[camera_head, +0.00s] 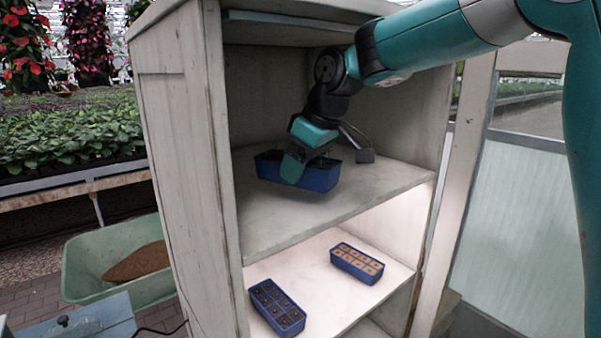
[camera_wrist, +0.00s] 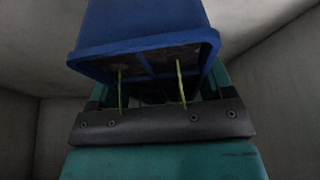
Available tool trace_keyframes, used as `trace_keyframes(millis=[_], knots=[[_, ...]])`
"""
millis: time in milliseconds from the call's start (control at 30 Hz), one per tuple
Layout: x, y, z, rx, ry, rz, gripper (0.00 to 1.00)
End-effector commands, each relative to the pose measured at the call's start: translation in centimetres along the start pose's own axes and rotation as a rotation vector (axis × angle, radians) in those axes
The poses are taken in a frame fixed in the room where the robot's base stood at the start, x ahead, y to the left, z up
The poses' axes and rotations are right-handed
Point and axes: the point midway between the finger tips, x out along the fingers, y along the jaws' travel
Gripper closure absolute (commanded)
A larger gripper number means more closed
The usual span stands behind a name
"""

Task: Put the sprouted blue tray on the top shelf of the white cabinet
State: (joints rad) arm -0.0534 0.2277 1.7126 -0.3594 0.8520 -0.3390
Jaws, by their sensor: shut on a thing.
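The white cabinet (camera_head: 185,130) stands open in front of me. My gripper (camera_head: 300,165) is inside its upper compartment, shut on a blue tray (camera_head: 318,179). The tray is at or just above the top shelf (camera_head: 290,218); I cannot tell whether it touches. In the wrist view the blue tray (camera_wrist: 140,25) fills the top, with thin green sprouts rising from dark soil cells. My gripper (camera_wrist: 160,110) shows there as a dark bar and teal body against the tray. The gripper hides part of the tray in the head view.
On the lit shelf below are a blue tray with dark soil cells (camera_head: 277,307) and a blue tray with orange-brown cells (camera_head: 357,264). The top shelf is bare around the held tray. A green wheelbarrow (camera_head: 90,265) with soil stands left of the cabinet.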

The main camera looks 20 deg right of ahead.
Motion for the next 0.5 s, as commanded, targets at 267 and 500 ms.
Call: trace_keyframes(millis=[267, 500], knots=[[3.1, 0.0, 0.7, -0.001, 0.0, -0.001, 0.56], [3.4, 0.0, 0.8, -0.001, 0.001, 0.0, 0.56]])
